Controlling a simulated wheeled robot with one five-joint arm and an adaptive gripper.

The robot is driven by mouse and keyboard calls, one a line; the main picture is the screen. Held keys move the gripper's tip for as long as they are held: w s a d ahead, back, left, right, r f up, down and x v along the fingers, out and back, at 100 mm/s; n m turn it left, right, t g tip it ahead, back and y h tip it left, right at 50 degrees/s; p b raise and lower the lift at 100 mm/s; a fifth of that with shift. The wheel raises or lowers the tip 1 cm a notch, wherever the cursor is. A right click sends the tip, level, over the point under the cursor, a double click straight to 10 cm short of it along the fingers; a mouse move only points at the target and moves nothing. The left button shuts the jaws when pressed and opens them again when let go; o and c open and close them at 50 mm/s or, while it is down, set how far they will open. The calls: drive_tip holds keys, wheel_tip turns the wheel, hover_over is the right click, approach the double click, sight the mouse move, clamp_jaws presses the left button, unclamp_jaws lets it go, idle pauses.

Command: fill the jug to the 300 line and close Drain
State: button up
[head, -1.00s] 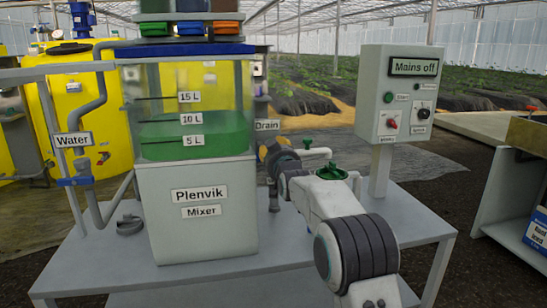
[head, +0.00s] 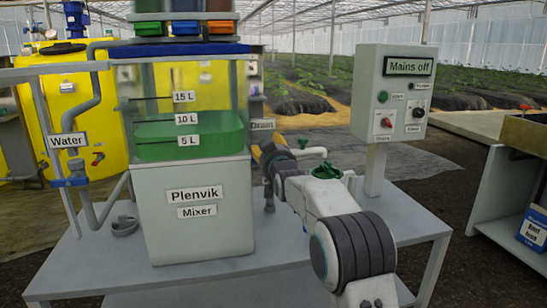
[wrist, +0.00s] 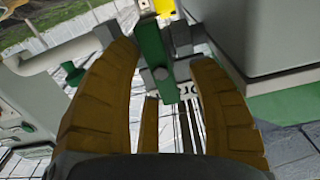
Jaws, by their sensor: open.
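The Plenvik Mixer (head: 195,228) stands on the grey bench, with green liquid (head: 190,133) near its 10 L mark. The Drain label (head: 262,124) is on its right side. My gripper (head: 272,152) is beside the mixer below that label, mostly hidden by my arm. In the wrist view my gripper (wrist: 170,75) is open, its tan fingers on either side of a green lever (wrist: 153,52). The lever lies between the fingers; I cannot tell whether they touch it. A green-rimmed thing (head: 327,171) shows behind my arm; I cannot tell whether it is the jug. No 300 line is readable.
A control box (head: 390,95) reading "Mains off" stands to the right. A white pipe with a green-handled tap (head: 303,142) is close to my arm. The blue Water valve (head: 70,182) is at the left. The bench's right front is clear.

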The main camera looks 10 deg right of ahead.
drive_tip(key=s, duration=1.1)
drive_tip(key=shift+s, duration=0.25)
drive_tip(key=shift+a, duration=0.1)
idle(0.5)
drive_tip(key=s+r+g+p, duration=0.4)
drive_tip(key=s+p, duration=0.7)
drive_tip(key=s, duration=0.3)
drive_tip(key=s+r+g+p, duration=0.5)
drive_tip(key=s+p, duration=0.7)
drive_tip(key=s, duration=0.1)
drive_tip(key=s+r+g+p, duration=0.5)
drive_tip(key=s+p, duration=0.6)
drive_tip(key=s, duration=0.3)
drive_tip(key=shift+s+r+n+p, duration=0.15)
drive_tip(key=shift+s+n+p, duration=0.15)
drive_tip(key=shift+s, duration=0.05)
drive_tip(key=shift+a, duration=0.1)
